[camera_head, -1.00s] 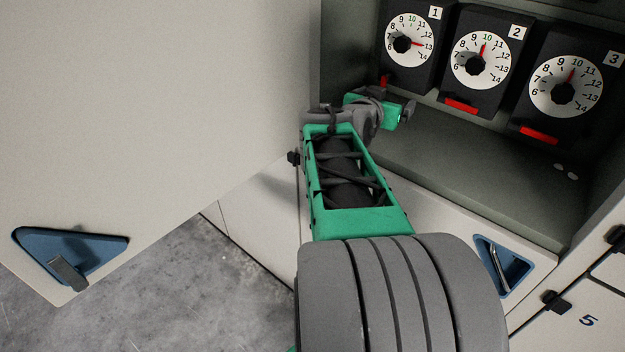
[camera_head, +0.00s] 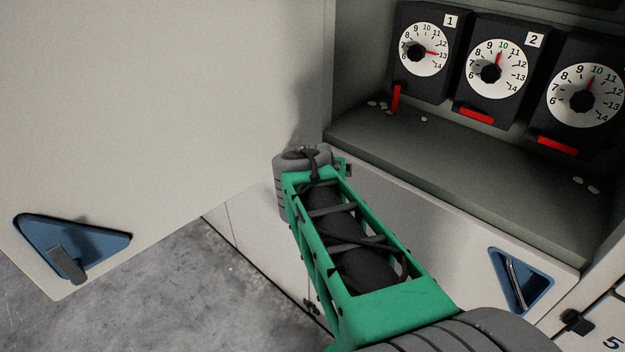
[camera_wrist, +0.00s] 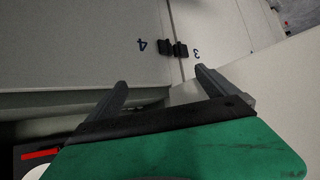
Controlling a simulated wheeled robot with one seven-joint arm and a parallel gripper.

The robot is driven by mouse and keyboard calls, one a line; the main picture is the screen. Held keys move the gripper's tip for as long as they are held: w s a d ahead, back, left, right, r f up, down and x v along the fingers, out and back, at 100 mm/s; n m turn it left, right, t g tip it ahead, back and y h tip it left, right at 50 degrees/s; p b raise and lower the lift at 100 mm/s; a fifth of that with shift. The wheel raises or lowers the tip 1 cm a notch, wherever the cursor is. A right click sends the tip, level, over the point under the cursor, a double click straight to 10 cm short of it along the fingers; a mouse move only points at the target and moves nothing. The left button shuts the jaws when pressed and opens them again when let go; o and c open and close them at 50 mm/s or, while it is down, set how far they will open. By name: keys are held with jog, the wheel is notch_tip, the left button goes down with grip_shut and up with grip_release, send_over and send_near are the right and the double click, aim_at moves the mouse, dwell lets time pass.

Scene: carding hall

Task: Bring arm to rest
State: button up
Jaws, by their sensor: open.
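My gripper (camera_wrist: 162,84) shows in the wrist view with its two grey fingers spread wide and nothing between them. In the head view my green and grey arm reaches toward the cabinet's front edge, and its wrist end hides the gripper. The arm's far end is between the open door and the cabinet shelf. In the wrist view the fingers point toward pale panels marked 4 and 3 (camera_wrist: 190,30), which have black latches (camera_wrist: 172,48) at their seam.
An open pale door (camera_head: 170,90) with a blue recessed handle (camera_head: 70,252) fills the left. The cabinet shelf (camera_head: 450,165) holds three dials: 1 (camera_head: 424,50), 2 (camera_head: 491,70) and 3 (camera_head: 582,92). Small pale pieces (camera_head: 586,184) lie there. Grey floor (camera_head: 180,310) is clear below the door.

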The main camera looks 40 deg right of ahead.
jog(key=shift+w+a+f+n+y, duration=0.1)
jog(key=shift+a+f+n+y, duration=0.1)
jog(key=shift+a+f, duration=0.25)
jog(key=shift+a+f+n+y, duration=0.1)
jog(key=shift+a+f+y, duration=0.1)
jog(key=shift+a, duration=0.4)
